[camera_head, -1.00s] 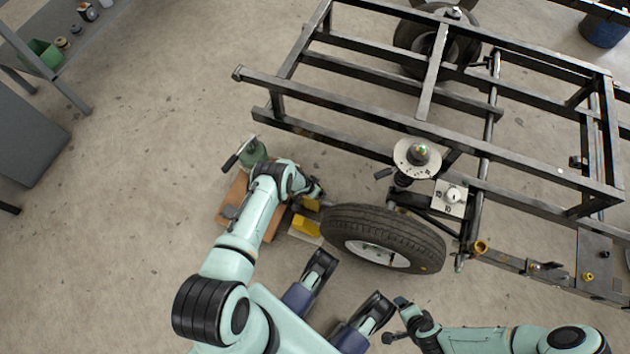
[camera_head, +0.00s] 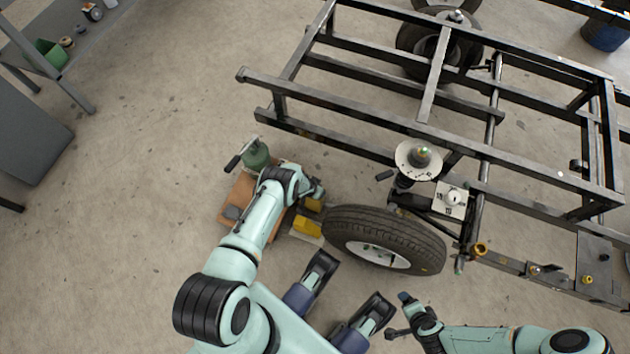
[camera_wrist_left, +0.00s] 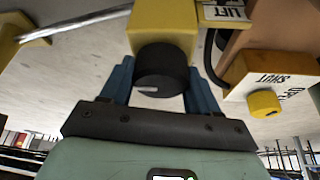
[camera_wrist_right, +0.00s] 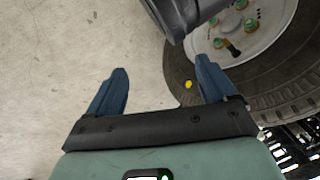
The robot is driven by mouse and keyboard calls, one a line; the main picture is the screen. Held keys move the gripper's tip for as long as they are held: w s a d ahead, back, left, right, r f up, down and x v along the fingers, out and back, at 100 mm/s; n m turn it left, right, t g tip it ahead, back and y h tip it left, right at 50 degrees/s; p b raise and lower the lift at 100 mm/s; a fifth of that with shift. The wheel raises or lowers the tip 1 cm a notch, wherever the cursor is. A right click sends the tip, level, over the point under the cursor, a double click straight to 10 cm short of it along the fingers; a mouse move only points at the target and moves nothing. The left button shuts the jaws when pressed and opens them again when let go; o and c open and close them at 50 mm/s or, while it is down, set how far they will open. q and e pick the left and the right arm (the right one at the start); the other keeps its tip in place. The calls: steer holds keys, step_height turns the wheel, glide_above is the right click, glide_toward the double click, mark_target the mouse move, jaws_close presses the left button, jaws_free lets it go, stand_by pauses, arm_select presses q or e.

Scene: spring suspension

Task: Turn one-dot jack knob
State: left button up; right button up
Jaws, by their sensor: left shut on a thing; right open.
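In the left wrist view, a round black knob (camera_wrist_left: 162,72) with a pale mark on its face projects from a yellow block (camera_wrist_left: 163,25). My left gripper (camera_wrist_left: 160,85) is shut on this knob, one blue finger on each side. No dots can be made out on it. A second yellow block marked OPEN and SHUT carries a yellow knob (camera_wrist_left: 265,103) at the right. In the head view my left gripper (camera_head: 316,190) is beside the wheel, its fingers largely hidden. My right gripper (camera_wrist_right: 160,72) is open and empty, near the wheel in the right wrist view.
The tyre (camera_head: 385,235) stands right of my left gripper, below the black frame (camera_head: 350,103). A green bottle-shaped body (camera_head: 256,157) with a handle stands on a reddish-brown base (camera_head: 238,198). A LIFT label (camera_wrist_left: 236,12) shows near the knob.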

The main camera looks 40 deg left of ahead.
arm_select(q)
steer(key=shift+r+n, duration=0.15)
steer(key=shift+n, duration=0.25)
steer(key=shift+d+n+y+p, duration=0.1)
steer(key=shift+n+y+p, duration=0.3)
steer(key=shift+n+p, duration=0.25)
steer(key=shift+n+y, duration=0.3)
steer(key=shift+n, duration=0.45)
steer(key=shift+f+n+g, duration=0.2)
steer(key=shift+n+g, duration=0.2)
steer(key=shift+n, duration=0.3)
steer(key=shift+n+y+b, duration=0.5)
steer(key=shift+n, duration=0.3)
arm_select(e)
steer(key=shift+a+r, duration=0.15)
steer(key=shift+r, duration=0.25)
arm_select(q)
steer(key=o, duration=1)
